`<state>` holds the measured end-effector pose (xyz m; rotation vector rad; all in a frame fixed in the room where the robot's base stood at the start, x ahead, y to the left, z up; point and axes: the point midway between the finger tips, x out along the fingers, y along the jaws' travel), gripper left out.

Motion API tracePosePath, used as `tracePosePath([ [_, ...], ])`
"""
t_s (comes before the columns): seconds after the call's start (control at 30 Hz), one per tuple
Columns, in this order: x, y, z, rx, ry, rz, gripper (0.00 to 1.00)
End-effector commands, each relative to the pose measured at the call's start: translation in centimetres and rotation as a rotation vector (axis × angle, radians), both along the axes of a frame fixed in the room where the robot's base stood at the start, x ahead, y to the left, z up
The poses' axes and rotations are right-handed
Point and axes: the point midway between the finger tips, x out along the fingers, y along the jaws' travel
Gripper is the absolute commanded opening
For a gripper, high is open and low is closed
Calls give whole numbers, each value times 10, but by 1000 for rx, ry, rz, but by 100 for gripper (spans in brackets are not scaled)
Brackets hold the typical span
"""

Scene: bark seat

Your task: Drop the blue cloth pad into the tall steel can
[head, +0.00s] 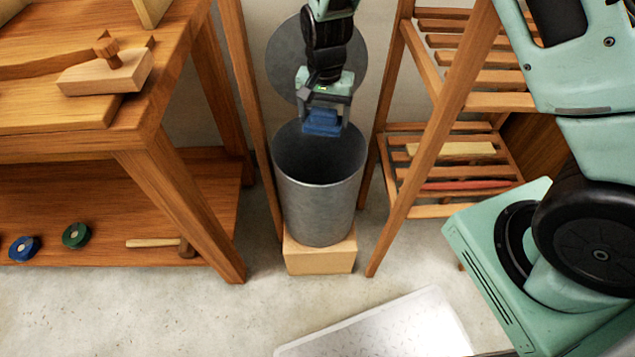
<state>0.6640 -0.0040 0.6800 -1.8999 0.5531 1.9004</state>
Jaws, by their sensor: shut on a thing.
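The tall steel can (318,211) stands upright with its mouth open. Its dark inside shows, but its bottom is hidden. My gripper (323,116) is over the can's mouth, toward the back of the rim in the picture. It is shut on the blue cloth pad (321,124), which hangs between the fingers. The pad overlaps the far rim in this view; its exact height above the rim cannot be told.
The can stands on a wooden block (320,256) between a workbench (140,140) on the left and a slatted wooden rack (455,100) on the right. A round grey disc (283,62) is behind my gripper. A pale panel (385,330) lies on the floor in front.

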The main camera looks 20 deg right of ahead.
Motion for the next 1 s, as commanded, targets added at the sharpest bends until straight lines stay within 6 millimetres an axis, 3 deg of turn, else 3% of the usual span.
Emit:
tracePosePath([
  [0.43,0,0,-51,0,0,0,55],
  [0.83,0,0,-55,0,0,0,55],
  [0.87,0,0,-55,0,0,0,85],
  [0.9,0,0,-55,0,0,0,96],
  [1.0,0,0,-55,0,0,0,100],
])
